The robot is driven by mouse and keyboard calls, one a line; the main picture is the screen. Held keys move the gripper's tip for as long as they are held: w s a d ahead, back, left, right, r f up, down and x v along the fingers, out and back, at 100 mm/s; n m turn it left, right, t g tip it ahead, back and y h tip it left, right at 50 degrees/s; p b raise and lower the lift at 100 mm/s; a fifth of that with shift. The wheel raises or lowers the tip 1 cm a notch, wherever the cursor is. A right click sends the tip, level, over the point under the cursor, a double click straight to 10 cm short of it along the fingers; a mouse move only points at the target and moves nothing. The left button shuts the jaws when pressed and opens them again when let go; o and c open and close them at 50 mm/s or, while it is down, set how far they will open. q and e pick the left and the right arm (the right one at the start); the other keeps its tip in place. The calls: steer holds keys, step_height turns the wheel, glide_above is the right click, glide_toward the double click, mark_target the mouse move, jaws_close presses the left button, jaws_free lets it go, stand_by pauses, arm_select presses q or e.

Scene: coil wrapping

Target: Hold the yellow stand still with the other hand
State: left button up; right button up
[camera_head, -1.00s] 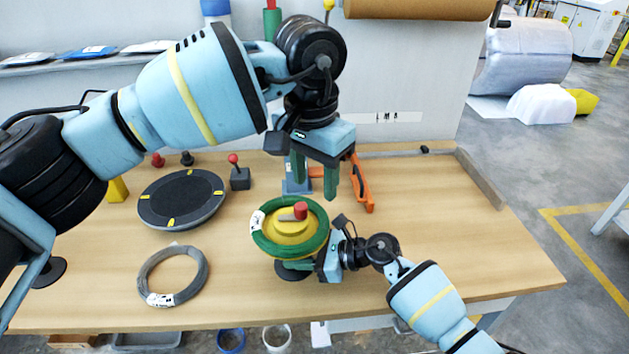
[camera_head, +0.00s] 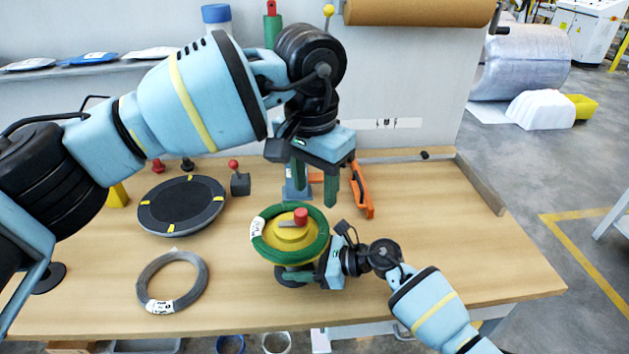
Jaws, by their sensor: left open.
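The yellow stand (camera_head: 285,238) is near the front middle of the table, with a red knob (camera_head: 300,216) on top. A green coil (camera_head: 318,250) with a white label sits around it. My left gripper (camera_head: 314,190) hangs just above and behind the stand, fingers pointing down, open and empty. My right gripper (camera_head: 322,271) reaches in from the right, low against the stand's right side under the coil.
A grey coil (camera_head: 203,283) lies at the left front. A black round turntable (camera_head: 181,204) with yellow marks stands behind it. A small block with a red-topped lever (camera_head: 240,183) and an orange tool (camera_head: 362,190) are farther back. The table's right side (camera_head: 460,235) is clear.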

steer(key=v, duration=1.1)
steer(key=shift+s+d+r, duration=0.1)
steer(key=shift+s+d, duration=0.1)
steer(key=shift+d, duration=0.1)
